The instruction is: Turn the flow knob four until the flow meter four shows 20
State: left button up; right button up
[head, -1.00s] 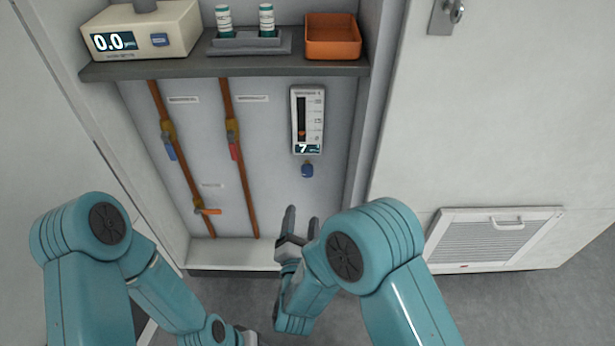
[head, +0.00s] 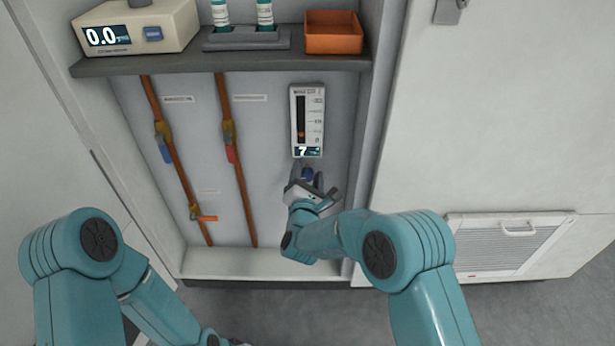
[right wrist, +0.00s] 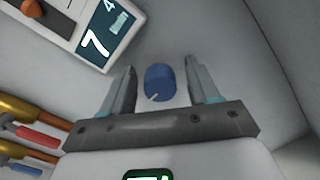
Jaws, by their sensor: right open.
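The flow meter four (head: 307,120) is a white upright gauge on the cabinet's back wall, and its display reads 7. The display also shows in the right wrist view (right wrist: 103,35), with a 7 and a small 4. The blue flow knob four (right wrist: 159,83) is just below the meter, with a white pointer line on its face. My right gripper (right wrist: 162,85) is open, with one finger on each side of the knob and a gap on both sides. In the head view the right gripper (head: 310,180) partly covers the knob. My left gripper is not clearly in view; only my left arm shows.
A shelf (head: 225,64) above holds a white device reading 0.0 (head: 135,30), a rack with two vials (head: 245,40) and an orange tray (head: 333,45). Copper pipes (head: 240,190) with valve handles run to the left. The cabinet's side wall (head: 372,130) is close on the right.

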jog(key=c, duration=1)
jog(key=shift+m, duration=0.3)
jog(key=m, duration=0.3)
jog(key=shift+m+p, duration=0.35)
jog(key=shift+m, duration=0.05)
jog(key=m, duration=0.4)
jog(key=shift+f+g, duration=0.15)
jog(key=shift+g, duration=0.15)
jog(key=m+b, duration=0.1)
jog(key=m, duration=0.3)
jog(key=shift+f+m+y, duration=0.1)
jog(key=shift+m+y, duration=0.2)
jog(key=shift+y, duration=0.1)
jog(key=shift+m+b, duration=0.7)
jog(key=shift+m, duration=1.5)
jog(key=shift+s, duration=0.1)
